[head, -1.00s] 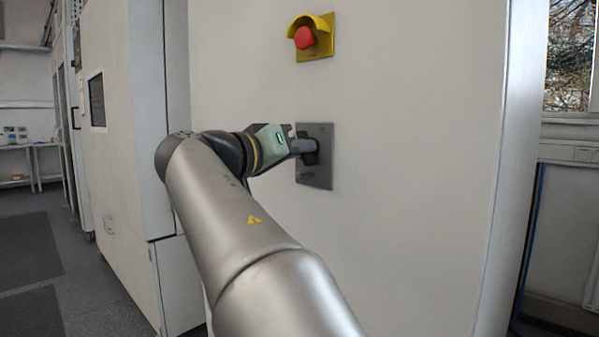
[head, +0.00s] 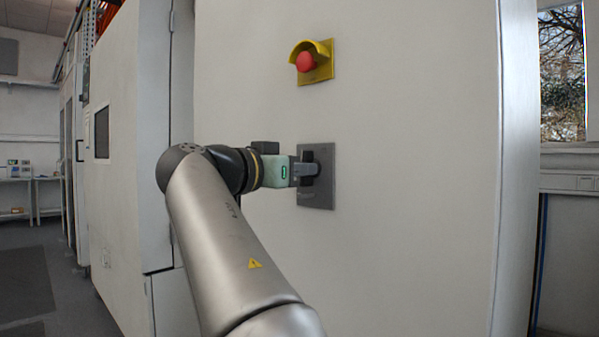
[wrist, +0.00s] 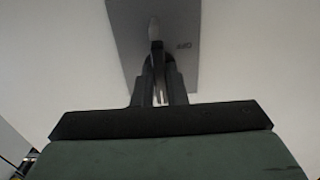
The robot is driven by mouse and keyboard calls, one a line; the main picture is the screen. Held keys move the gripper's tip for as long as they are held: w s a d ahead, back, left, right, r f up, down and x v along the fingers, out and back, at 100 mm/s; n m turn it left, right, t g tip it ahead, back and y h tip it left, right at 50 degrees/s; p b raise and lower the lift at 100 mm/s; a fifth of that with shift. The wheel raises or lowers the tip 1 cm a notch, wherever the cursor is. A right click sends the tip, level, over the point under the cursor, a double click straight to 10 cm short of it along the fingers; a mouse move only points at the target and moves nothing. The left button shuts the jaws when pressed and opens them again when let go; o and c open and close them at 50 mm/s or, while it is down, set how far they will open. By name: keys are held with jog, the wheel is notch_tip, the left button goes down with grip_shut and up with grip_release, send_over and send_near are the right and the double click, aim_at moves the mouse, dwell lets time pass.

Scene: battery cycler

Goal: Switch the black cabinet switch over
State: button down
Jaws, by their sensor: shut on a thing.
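The black switch handle (head: 310,157) sits on a grey plate (head: 320,195) on the pale cabinet front, below a red button. In the head view the handle looks roughly upright, partly hidden by my fingers. My gripper (head: 306,170) reaches it from the left and is shut on it.
A red emergency button (head: 306,62) under a yellow shroud is mounted above the switch. Another white cabinet (head: 125,190) stands at left. The cabinet front right of the switch is clear, up to its rounded edge (head: 513,170).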

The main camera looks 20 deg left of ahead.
jog(key=c, duration=1.5)
grip_release()
jog(key=shift+o, duration=0.2)
jog(key=v, duration=1.7)
jog(key=shift+s+p, duration=0.2)
jog(key=shift+p, duration=0.25)
jog(key=shift+w+r, duration=0.1)
